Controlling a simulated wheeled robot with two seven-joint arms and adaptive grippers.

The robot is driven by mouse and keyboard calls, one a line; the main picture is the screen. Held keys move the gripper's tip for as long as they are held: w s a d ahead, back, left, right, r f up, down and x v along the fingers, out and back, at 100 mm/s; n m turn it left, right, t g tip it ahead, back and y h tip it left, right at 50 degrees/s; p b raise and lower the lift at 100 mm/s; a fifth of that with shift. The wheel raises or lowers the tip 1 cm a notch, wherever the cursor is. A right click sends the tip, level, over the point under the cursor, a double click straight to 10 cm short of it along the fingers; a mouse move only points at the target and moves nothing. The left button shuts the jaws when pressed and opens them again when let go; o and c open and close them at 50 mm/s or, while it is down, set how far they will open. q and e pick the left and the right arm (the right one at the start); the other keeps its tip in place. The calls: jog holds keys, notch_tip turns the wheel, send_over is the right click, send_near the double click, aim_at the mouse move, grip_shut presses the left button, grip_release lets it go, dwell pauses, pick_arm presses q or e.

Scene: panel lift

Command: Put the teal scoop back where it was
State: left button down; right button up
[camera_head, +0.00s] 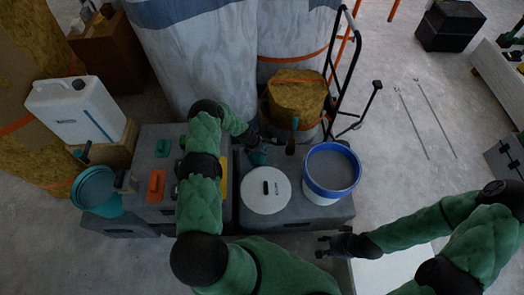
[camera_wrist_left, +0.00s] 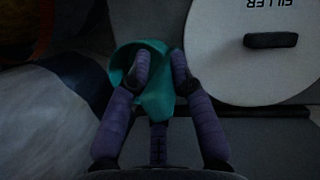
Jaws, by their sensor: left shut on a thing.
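The teal scoop (camera_head: 258,157) is above or on the dark grey block top behind the round white lid in the head view; I cannot tell whether it touches the surface. My left gripper (camera_head: 257,148) is shut on it. In the left wrist view the scoop (camera_wrist_left: 155,103) sits between the two purple fingers of my left gripper (camera_wrist_left: 160,72), beside the lid's left edge. My right gripper (camera_head: 322,245) is apart from the scoop, in front of the blocks at lower right, with its fingers spread and nothing between them.
The white lid (camera_head: 252,202) lies on the block next to a blue-rimmed white bucket (camera_head: 318,192). A teal bucket (camera_head: 97,206), an orange tool (camera_head: 156,185) and a white canister (camera_head: 75,110) are at left. A black hand truck (camera_head: 347,70) stands behind.

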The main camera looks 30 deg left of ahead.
pick_arm(q)
jog(key=shift+f, duration=0.1)
jog(key=c, duration=1.1)
grip_release()
jog(key=p+v, duration=0.4)
jog(key=v, duration=0.8)
jog(key=s+d+r+m+g, duration=0.1)
jog(key=s+d+m, duration=0.55)
jog(key=d, duration=0.25)
jog(key=s+d+m+g, duration=0.1)
jog(key=s+d+m, duration=0.55)
jog(key=d, duration=0.25)
jog(key=s+d+r+m, duration=0.2)
jog(key=s+d+m, duration=0.1)
jog(key=s+m, duration=0.1)
jog(key=s+d+r+m, duration=0.2)
jog(key=s+d+m, duration=0.1)
jog(key=s+m, duration=0.1)
jog(key=s+d+r+m+g+h, duration=0.1)
jog(key=s+d+m, duration=0.2)
jog(key=s, duration=0.3)
jog(key=shift+d+r+m, duration=0.1)
jog(key=shift+r+m, duration=0.3)
jog(key=shift+m, duration=0.5)
